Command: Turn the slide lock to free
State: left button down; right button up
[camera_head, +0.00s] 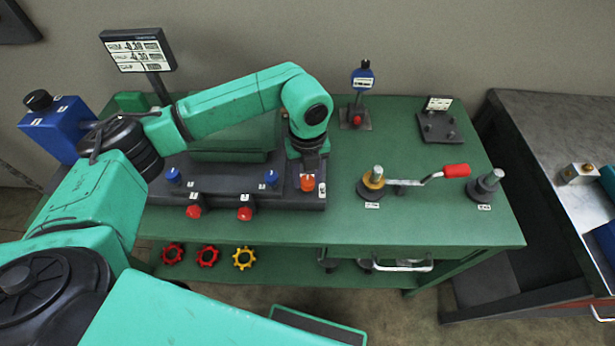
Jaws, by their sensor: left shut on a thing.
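My left arm reaches over the green bench from the left, and my left gripper (308,172) points down at the right end of the dark base plate. It is shut on a small orange knob (307,184). The fingers hide the knob's upper part, and I cannot read a mark showing which way it is turned. The dark base plate (225,197) also carries blue knobs (271,178) and red knobs (245,214) along its front. No label reading slide lock is legible. My right gripper is not in view.
A crank with a red handle (457,170) stands right of my gripper, beside a grey post (487,187). A blue-headed gauge (362,80) and a display (138,50) stand behind. Handwheels (207,256) hang below the front edge. The green bench top (420,222) is clear at front right.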

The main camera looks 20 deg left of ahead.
aim_at(307, 180)
pick_arm(q)
jog(key=shift+w+r, duration=0.15)
jog(key=shift+r, duration=0.05)
dwell(0.3)
jog(key=shift+c, duration=2.4)
grip_release()
jog(key=shift+o, duration=0.2)
jog(key=shift+f, duration=0.1)
notch_tip(307, 180, up, 15)
jog(key=b, duration=0.2)
jog(key=shift+f, duration=0.2)
